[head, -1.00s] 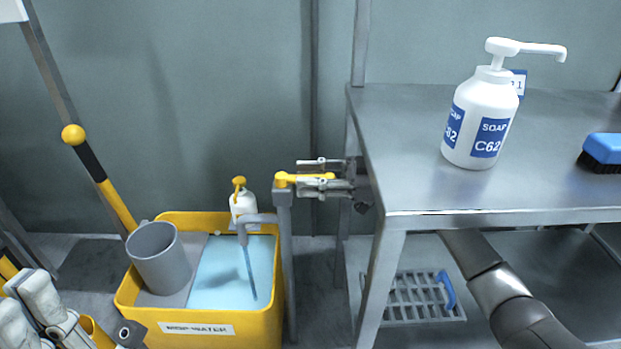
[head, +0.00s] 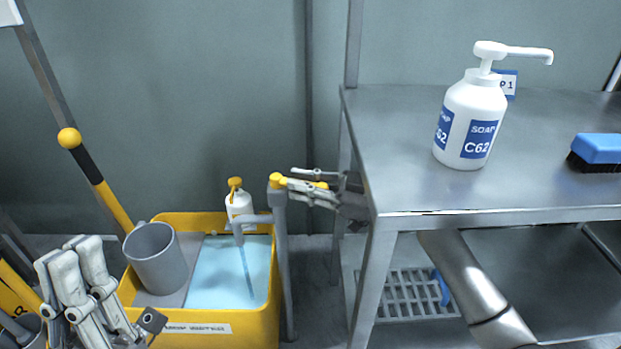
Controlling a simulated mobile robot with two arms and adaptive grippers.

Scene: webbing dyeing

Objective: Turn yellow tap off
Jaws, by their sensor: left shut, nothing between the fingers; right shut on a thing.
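The yellow tap lever (head: 277,181) sits on top of a grey standpipe (head: 283,262) beside the yellow bucket. The pipe's spout reaches left over the bucket, and a thin stream still falls from it into the water. My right gripper (head: 298,188) comes in from the right, between the pipe and the steel table, and is shut on the lever's right end, which its fingers partly hide. My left gripper (head: 72,255) is at the lower left, shut and empty, in front of and left of the bucket.
The yellow bucket (head: 270,322) holds blue water and a grey mug (head: 157,257). The steel table (head: 395,130) carries a soap bottle (head: 470,120) and a blue brush (head: 600,148); a grate (head: 395,296) lies beneath.

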